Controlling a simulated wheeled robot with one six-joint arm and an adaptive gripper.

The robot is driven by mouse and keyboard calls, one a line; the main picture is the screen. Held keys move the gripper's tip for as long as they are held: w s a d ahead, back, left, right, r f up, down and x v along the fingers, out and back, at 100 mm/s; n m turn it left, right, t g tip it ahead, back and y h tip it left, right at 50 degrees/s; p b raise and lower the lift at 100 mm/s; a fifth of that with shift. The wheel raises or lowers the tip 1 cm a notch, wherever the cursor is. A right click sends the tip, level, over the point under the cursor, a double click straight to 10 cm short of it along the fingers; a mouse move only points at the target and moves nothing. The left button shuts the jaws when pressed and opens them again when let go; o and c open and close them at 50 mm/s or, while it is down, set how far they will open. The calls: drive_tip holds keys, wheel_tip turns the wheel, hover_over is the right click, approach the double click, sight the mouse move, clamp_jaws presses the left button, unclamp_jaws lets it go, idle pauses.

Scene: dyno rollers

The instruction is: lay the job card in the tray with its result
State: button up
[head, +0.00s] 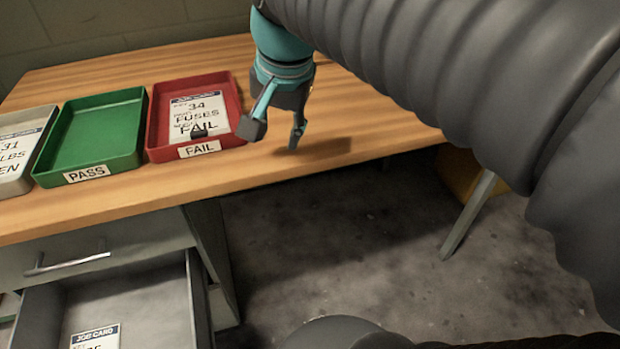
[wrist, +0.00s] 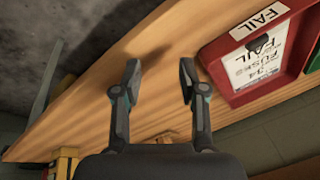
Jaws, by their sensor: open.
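A job card (head: 197,116) reading "34 FUSES FAIL" lies in the red tray (head: 236,84) labelled FAIL, with a small dark clip or tab on it. In the wrist view the card (wrist: 258,58) lies in the red tray (wrist: 222,75). My gripper (head: 275,138) is open and empty, just right of the red tray and above the bench; it also shows in the wrist view (wrist: 158,78). The green tray (head: 95,130) labelled PASS is empty. A pale tray (head: 22,184) at the left edge holds another card (head: 15,150), ending in "EN". It is partly cut off.
The wooden bench (head: 370,115) is clear to the right of the red tray. Below it, a grey drawer (head: 150,300) stands open with another job card (head: 95,338) inside, partly cut off. A closed drawer (head: 130,238) is above it.

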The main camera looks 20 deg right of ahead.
drive_tip(key=s+d+f+n+t, duration=0.2)
drive_tip(key=s+d+f+n, duration=0.2)
drive_tip(key=s+f+n, duration=0.3)
wheel_tip(320, 180, down, 4)
drive_tip(key=shift+s+d+r, duration=0.15)
drive_tip(key=shift+s+d, duration=0.05)
drive_tip(key=shift+s, duration=0.65)
